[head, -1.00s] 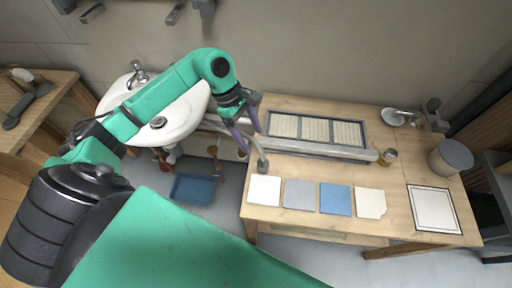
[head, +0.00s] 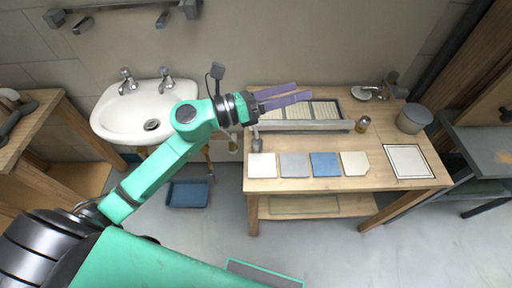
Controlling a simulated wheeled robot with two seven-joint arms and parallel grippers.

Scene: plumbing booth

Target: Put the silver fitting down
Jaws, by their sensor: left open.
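My left gripper (head: 300,94) has two purple fingers, spread apart, pointing right above the back left of the workbench. Nothing shows between its fingers. I cannot clearly pick out the silver fitting. A small grey upright piece (head: 256,140) stands at the left end of the bench, below my gripper. A small metallic cylinder with a yellowish tint (head: 362,124) stands at the right end of a long grey bar; either could be metal, but they are too small to tell. My right gripper is out of view.
The wooden workbench (head: 300,184) holds a framed rack (head: 326,108), the long grey bar (head: 310,127), a row of tiles (head: 325,164), a white framed panel (head: 407,161) and a grey round container (head: 414,118). A white sink (head: 125,124) is left; a blue tray (head: 188,194) lies on the floor.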

